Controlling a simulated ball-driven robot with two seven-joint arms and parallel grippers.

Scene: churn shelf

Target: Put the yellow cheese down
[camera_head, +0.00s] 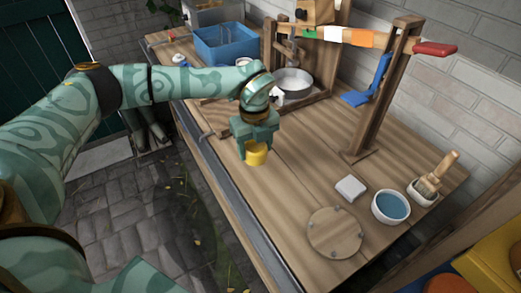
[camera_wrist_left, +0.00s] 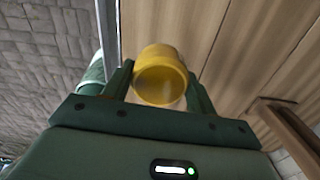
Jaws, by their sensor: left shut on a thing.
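The yellow cheese (camera_head: 256,155) is a small yellow cylinder. It is between the fingers of my left gripper (camera_head: 255,150), which is shut on it, over the front part of the wooden bench (camera_head: 300,180). In the left wrist view the cheese (camera_wrist_left: 161,74) sits between the two green fingers (camera_wrist_left: 158,88), with wooden boards beyond it. I cannot tell whether its underside touches the bench. My right gripper is not in view.
A round wooden board (camera_head: 335,232), a white block (camera_head: 351,188), a bowl of blue liquid (camera_head: 391,207) and a brush (camera_head: 436,176) are to the right. A metal pan (camera_head: 293,83), blue tub (camera_head: 225,43) and wooden stand (camera_head: 378,100) are behind. Bare bench surrounds the gripper.

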